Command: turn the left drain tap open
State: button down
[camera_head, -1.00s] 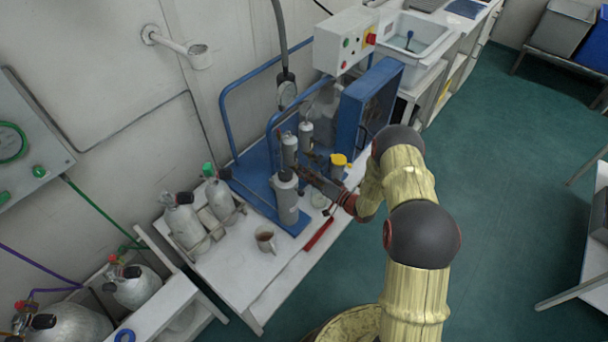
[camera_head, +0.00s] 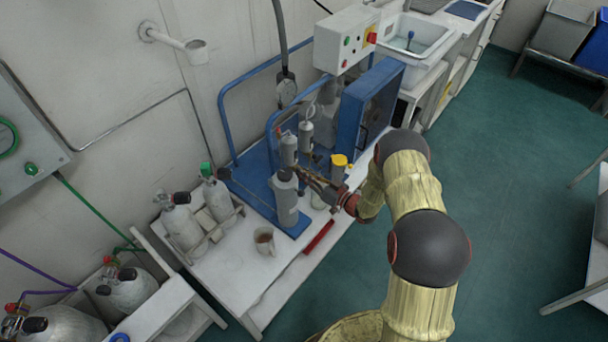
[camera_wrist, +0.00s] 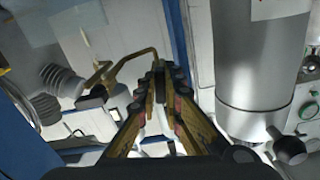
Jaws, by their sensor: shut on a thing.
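My gripper (camera_head: 303,172) reaches in from the right among the grey filter cylinders on the blue-framed panel. In the wrist view, my gripper's fingertips (camera_wrist: 158,72) are closed around the end of a bent brass-coloured lever, which I take to be the left drain tap (camera_wrist: 126,62). The lever runs left from the fingertips and bends down towards a dark fitting. The part between the fingers is mostly hidden. In the head view the tap is too small to make out.
A large grey cylinder (camera_wrist: 262,60) stands close right of my fingers, with a black-knobbed fitting (camera_wrist: 288,146) below it. A ribbed grey part (camera_wrist: 60,80) is at the left. A yellow-topped cylinder (camera_head: 339,166), a mug (camera_head: 265,241) and a red bar (camera_head: 319,236) are nearby on the bench.

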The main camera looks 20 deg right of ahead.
jog(key=shift+s+f, duration=0.1)
jog(key=shift+f, duration=0.05)
dwell(0.4)
jog(key=c, duration=1.9)
grip_release()
jog(key=shift+d, duration=0.1)
jog(key=v, duration=1.1)
jog(key=shift+s+d, duration=0.2)
jog(key=shift+s, duration=0.15)
